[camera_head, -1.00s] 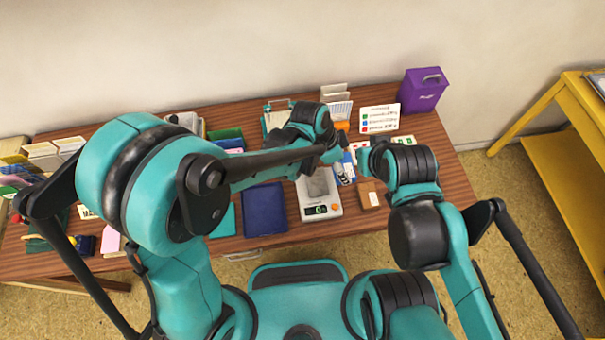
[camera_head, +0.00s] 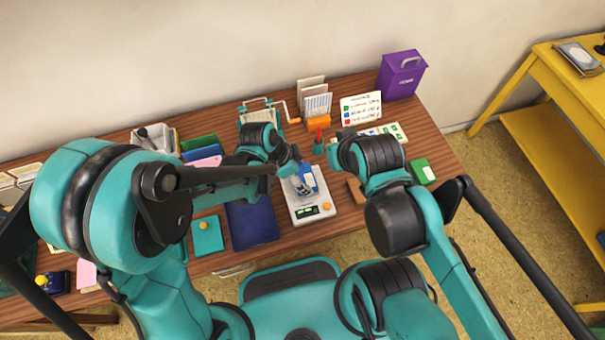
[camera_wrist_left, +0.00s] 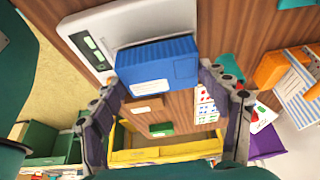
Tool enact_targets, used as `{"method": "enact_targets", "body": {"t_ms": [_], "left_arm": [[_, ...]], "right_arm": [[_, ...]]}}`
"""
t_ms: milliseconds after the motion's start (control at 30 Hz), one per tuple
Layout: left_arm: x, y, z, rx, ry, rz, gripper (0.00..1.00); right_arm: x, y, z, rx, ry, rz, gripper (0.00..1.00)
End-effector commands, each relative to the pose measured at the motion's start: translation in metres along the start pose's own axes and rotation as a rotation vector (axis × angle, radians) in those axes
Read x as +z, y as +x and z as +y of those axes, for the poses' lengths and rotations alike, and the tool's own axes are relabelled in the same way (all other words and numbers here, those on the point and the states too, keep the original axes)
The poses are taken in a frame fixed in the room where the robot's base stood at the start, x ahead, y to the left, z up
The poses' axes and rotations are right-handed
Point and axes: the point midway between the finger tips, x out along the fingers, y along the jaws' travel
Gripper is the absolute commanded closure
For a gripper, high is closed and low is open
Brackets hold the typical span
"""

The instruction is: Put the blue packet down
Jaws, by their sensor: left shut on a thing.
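The blue packet (camera_head: 308,180) is in my left gripper (camera_head: 301,183), over the pan of the white scale (camera_head: 319,209). In the left wrist view the blue packet (camera_wrist_left: 158,68), with a white label, spans between the two fingers of the left gripper (camera_wrist_left: 163,92). The scale (camera_wrist_left: 93,32) shows behind it there, with its green display. I cannot tell whether the packet touches the pan. My right gripper (camera_head: 336,150) is mostly hidden by its own wrist, to the right of the scale, and its jaws cannot be made out.
A dark blue folder (camera_head: 252,224) lies left of the scale, and a brown box (camera_head: 356,191) is to its right. A red-topped stamp (camera_head: 318,138), a card rack (camera_head: 315,103) and a sign (camera_head: 361,108) stand behind. A green box (camera_head: 421,172) is farther right.

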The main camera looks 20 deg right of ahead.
Motion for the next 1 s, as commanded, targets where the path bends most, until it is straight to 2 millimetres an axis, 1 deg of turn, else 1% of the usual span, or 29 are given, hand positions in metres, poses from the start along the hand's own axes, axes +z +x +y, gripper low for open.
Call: {"method": "enact_targets", "body": {"t_ms": [133,167,200,233,567,667,767,1000], "left_arm": [[0.002,0.004,0.000,0.000,0.000,0.000,0.54],[0.002,0.004,0.000,0.000,0.000,0.000,0.22],[0.001,0.003,0.000,0.000,0.000,0.000,0.12],[0.001,0.003,0.000,0.000,0.000,0.000,0.04],[0.001,0.003,0.000,0.000,0.000,0.000,0.04],[-0.001,-0.002,0.000,0.000,0.000,0.000,0.04],[-0.001,-0.016,0.000,-0.001,-0.002,0.000,0.04],[-0.001,-0.071,0.000,0.000,-0.003,0.000,0.04]], "right_arm": [[0.003,0.004,0.000,0.000,0.000,0.000,1.00],[0.003,0.004,0.000,0.000,0.000,0.000,1.00],[0.002,0.003,0.000,0.000,0.000,0.000,1.00],[0.002,0.003,0.000,0.000,0.000,0.000,1.00],[0.002,0.002,0.000,0.000,0.000,0.000,1.00],[-0.001,-0.001,0.000,0.000,0.000,0.000,1.00],[-0.004,-0.006,0.000,0.000,0.000,0.000,1.00],[-0.017,-0.024,0.000,0.000,0.000,0.000,1.00]]}}
